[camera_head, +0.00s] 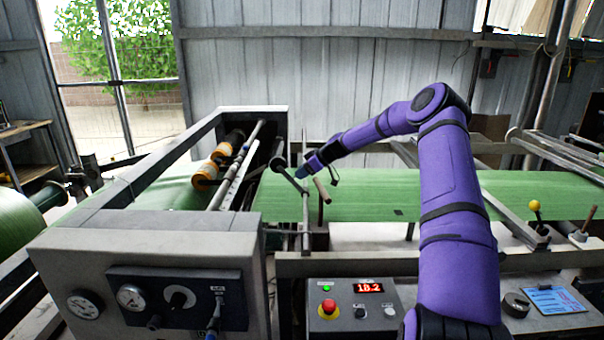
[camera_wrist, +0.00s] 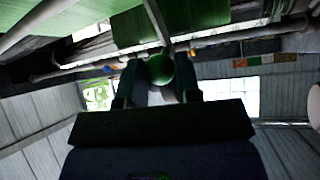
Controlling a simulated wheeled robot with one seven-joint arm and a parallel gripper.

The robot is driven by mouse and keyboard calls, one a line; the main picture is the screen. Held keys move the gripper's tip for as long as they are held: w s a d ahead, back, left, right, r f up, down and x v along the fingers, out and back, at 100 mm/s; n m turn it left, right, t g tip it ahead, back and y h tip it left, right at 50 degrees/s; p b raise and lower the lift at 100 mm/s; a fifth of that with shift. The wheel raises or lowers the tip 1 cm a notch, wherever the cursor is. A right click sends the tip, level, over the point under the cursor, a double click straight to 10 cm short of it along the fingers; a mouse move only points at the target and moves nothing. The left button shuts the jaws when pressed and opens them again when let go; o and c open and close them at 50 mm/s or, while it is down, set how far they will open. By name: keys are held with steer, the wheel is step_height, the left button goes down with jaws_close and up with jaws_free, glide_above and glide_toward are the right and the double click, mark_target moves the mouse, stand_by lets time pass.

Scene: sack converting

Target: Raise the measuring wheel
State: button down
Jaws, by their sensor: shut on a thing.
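The measuring wheel (camera_head: 277,164) appears as a small dark disc on a thin arm beside an upright post (camera_head: 306,215), over the green web (camera_head: 365,197). I cannot tell from this angle whether it touches the web. My gripper (camera_head: 300,173) is at the thin arm, just right of the disc. In the wrist view my gripper (camera_wrist: 160,75) is shut on a rounded dark green knob (camera_wrist: 160,69), which sits between the two fingers. A thin rod runs from near the knob to the top edge. The wheel itself is not clear in the wrist view.
A grey machine housing (camera_head: 150,245) with gauges and a knob stands at the front left. A control box (camera_head: 352,305) shows 18.2 and has a red button. Orange-ended rollers (camera_head: 205,175) lie behind the housing. A yellow-knobbed lever (camera_head: 535,207) stands at the right.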

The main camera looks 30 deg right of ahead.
steer(key=shift+s+d+f, duration=0.1)
steer(key=shift+d+f, duration=0.05)
steer(key=shift+d, duration=0.15)
steer(key=c, duration=0.9)
jaws_free()
steer(key=shift+c, duration=0.2)
steer(key=shift+o, duration=0.6)
steer(key=shift+a, duration=0.1)
steer(key=v, duration=1.1)
steer(key=shift+a, duration=0.1)
